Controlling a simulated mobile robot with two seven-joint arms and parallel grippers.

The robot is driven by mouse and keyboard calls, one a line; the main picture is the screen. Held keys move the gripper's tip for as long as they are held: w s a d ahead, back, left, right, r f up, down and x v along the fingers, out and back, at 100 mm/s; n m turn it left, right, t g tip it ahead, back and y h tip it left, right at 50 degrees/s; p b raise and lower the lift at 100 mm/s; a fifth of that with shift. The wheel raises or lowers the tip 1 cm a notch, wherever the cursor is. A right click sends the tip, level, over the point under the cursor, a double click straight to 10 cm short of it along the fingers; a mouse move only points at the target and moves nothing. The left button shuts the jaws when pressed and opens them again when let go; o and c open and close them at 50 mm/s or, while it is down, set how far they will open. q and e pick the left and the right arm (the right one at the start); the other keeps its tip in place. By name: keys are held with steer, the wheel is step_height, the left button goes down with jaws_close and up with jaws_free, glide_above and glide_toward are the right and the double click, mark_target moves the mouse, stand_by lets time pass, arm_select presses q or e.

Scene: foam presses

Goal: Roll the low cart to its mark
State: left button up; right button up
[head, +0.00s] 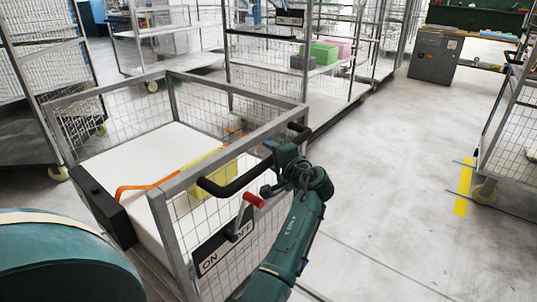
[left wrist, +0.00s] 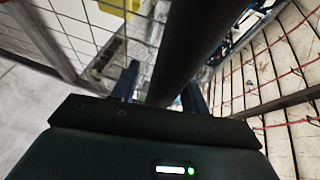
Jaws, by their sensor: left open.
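The low cart (head: 173,84) is a grey-framed mesh cart at the left of the head view. It holds a white slab (head: 125,165), a yellow block (head: 208,168) and an orange strap. Its black push handle (head: 232,187) runs along the near side. A red-tipped lever (head: 254,200) stands by an ON/OFF plate (head: 222,248) below it. My left gripper (head: 274,166) is at the handle. In the left wrist view, the dark bar (left wrist: 193,48) passes between the open fingers (left wrist: 160,88); contact cannot be told. My right gripper is out of view.
A yellow floor strip (head: 463,188) lies at the right, near another mesh cart (head: 513,130); I cannot tell if it is the mark. Tall mesh carts (head: 326,85) with foam blocks stand behind. Grey floor (head: 385,170) to the right is clear. A grey cabinet (head: 436,55) stands far back.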

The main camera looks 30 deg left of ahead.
arm_select(q)
steer(key=shift+c, duration=0.5)
jaws_close()
